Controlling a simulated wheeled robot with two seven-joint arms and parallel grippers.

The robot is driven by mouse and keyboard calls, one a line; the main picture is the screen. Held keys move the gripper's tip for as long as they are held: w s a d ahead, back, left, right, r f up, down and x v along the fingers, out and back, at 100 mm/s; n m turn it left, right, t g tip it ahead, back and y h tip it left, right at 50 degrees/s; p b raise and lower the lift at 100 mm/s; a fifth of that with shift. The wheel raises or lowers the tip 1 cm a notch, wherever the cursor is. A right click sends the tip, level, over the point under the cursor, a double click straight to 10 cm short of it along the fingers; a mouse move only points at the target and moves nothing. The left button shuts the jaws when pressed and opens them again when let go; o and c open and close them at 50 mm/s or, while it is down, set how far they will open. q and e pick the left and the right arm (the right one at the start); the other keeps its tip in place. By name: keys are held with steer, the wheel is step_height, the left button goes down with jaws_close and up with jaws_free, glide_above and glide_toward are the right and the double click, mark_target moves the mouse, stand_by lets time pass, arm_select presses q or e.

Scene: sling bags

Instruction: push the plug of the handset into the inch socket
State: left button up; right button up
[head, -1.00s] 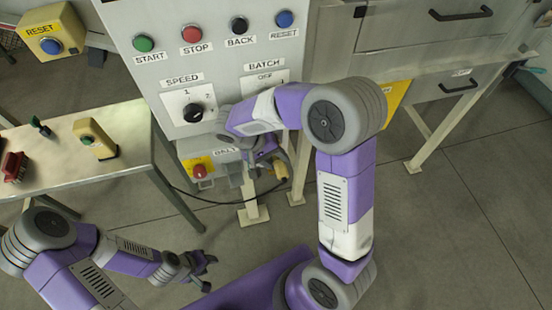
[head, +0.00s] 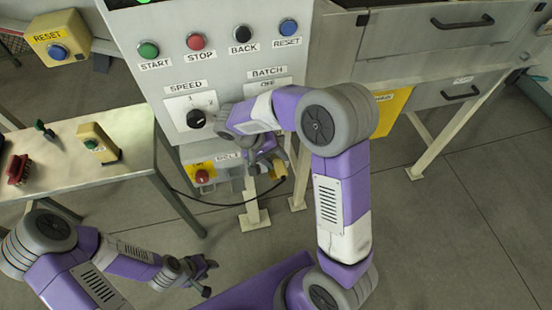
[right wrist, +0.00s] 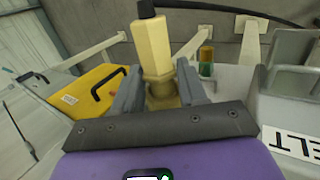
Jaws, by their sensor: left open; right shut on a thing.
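My right gripper (head: 266,164) is beneath the control panel, near the BELT box. It is shut on a yellow plug (right wrist: 153,48), which stands between the fingers with a black cable end at its top in the right wrist view. The plug also shows in the head view (head: 279,170). A dark cable (head: 232,204) hangs from it and runs left towards the table. A yellow box with a green button (head: 97,145), perhaps the handset, lies on the table. My left gripper (head: 206,276) is open and empty, low in front. I cannot make out the inch socket; my right arm covers part of the panel.
The grey control panel (head: 160,60) carries buttons and a SPEED knob (head: 196,119). A red knob (head: 202,176) sits below on yellow. The table (head: 130,170) also holds a red connector (head: 18,169). Support legs (head: 255,214) stand behind the plug. Floor at right is clear.

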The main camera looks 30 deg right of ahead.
steer(key=shift+w, duration=0.15)
stand_by(0.3)
steer(key=shift+s, duration=0.3)
steer(key=shift+s+a+b, duration=0.25)
steer(key=shift+s+b, duration=0.05)
steer(key=shift+s, duration=0.5)
stand_by(0.9)
steer(key=shift+w+d, duration=0.15)
steer(key=shift+w, duration=0.4)
steer(key=shift+w+d, duration=0.15)
steer(key=shift+w, duration=0.4)
steer(key=o, duration=1.2)
